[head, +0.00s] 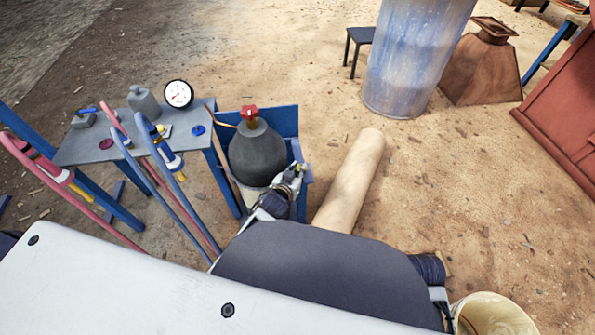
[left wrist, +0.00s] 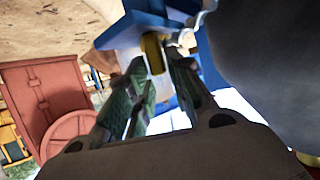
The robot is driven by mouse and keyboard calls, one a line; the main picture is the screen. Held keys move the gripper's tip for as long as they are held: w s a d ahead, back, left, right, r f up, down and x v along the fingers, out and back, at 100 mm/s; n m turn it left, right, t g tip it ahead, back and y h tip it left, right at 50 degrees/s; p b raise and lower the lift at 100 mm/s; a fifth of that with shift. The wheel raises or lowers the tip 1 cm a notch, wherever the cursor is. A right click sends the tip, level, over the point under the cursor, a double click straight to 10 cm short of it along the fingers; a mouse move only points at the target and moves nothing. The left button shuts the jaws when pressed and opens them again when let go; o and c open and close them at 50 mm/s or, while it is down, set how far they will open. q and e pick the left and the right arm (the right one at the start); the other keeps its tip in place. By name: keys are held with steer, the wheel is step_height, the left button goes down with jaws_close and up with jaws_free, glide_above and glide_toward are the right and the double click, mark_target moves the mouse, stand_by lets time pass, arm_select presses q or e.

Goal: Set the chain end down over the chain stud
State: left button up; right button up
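A dark grey gas cylinder (head: 258,152) with a red valve (head: 250,113) stands upright in a blue rack (head: 282,118). My left gripper (head: 297,172) is at the rack's right side, beside the cylinder. In the left wrist view, the fingers of my left gripper (left wrist: 155,62) flank a small yellow piece, which looks like the chain end (left wrist: 152,50), close against a blue bracket (left wrist: 128,28). Pale chain links (left wrist: 187,35) run beside it. The fingers look closed on the yellow piece. I cannot make out the stud. My right gripper cannot be made out.
A grey-topped table (head: 130,150) with a gauge (head: 178,94) and hoses (head: 178,190) stands left of the rack. A pale cylindrical roll (head: 352,175) lies on the right. A blue drum (head: 410,60) stands behind it. A bucket (head: 492,315) is at the lower right. Open dirt ground lies between.

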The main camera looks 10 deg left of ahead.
arm_select(q)
steer(key=shift+o, duration=1.2)
arm_select(e)
steer(key=shift+w, duration=0.3)
arm_select(q)
steer(key=shift+v, duration=3.75)
arm_select(e)
steer(key=shift+s, duration=0.2)
arm_select(q)
steer(key=shift+a, duration=0.1)
